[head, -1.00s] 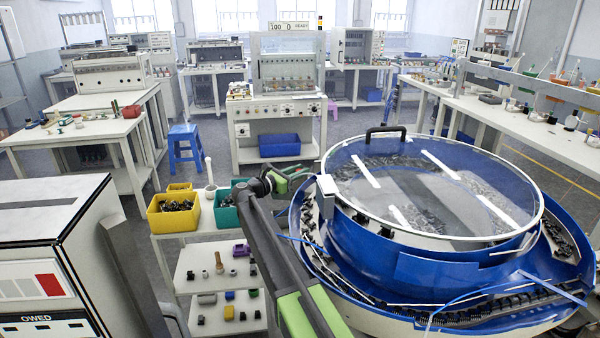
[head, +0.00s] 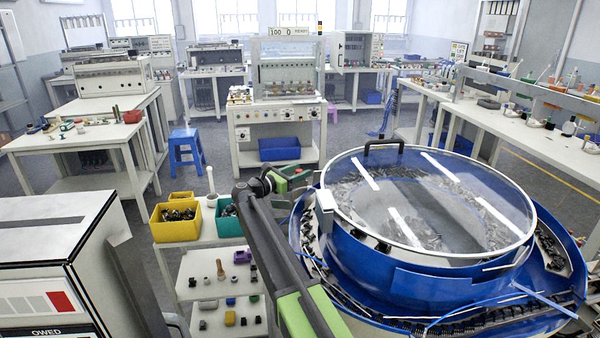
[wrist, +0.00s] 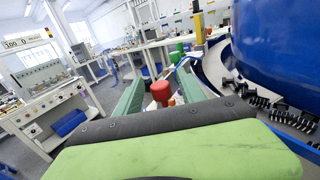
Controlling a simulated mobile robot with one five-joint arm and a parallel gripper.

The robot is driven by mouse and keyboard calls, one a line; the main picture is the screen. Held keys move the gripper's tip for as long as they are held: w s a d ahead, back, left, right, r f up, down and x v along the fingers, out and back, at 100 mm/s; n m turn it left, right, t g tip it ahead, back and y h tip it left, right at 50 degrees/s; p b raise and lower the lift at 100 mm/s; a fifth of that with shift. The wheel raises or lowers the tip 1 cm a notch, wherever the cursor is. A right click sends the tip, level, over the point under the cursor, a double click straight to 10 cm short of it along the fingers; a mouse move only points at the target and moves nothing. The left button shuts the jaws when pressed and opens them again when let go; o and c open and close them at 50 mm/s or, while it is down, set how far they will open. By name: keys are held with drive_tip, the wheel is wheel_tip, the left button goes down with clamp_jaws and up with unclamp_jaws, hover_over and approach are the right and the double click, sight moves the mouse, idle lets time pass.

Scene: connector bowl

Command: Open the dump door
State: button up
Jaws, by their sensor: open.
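The blue feeder bowl (head: 350,255) stands at the right under a clear round lid (head: 428,195). A flat blue panel (head: 435,283) is on its front side; I cannot tell whether it is the dump door. My gripper (head: 290,178) is small and partly hidden by my arm, beside the bowl's left rim. In the wrist view my gripper (wrist: 158,80) is open, with two green fingers apart. A red knob-like part (wrist: 160,91) shows between the fingers; I cannot tell whether they touch it. The bowl's blue wall (wrist: 280,40) is to their right.
A yellow bin (head: 175,231) and a teal bin (head: 229,226) stand on a white shelf cart left of the bowl, with small parts below. A white cabinet (head: 45,235) is at the near left. Open floor lies beyond, towards the blue stool (head: 187,160).

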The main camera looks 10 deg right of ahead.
drive_tip(key=v, duration=1.7)
drive_tip(key=shift+a, duration=0.15)
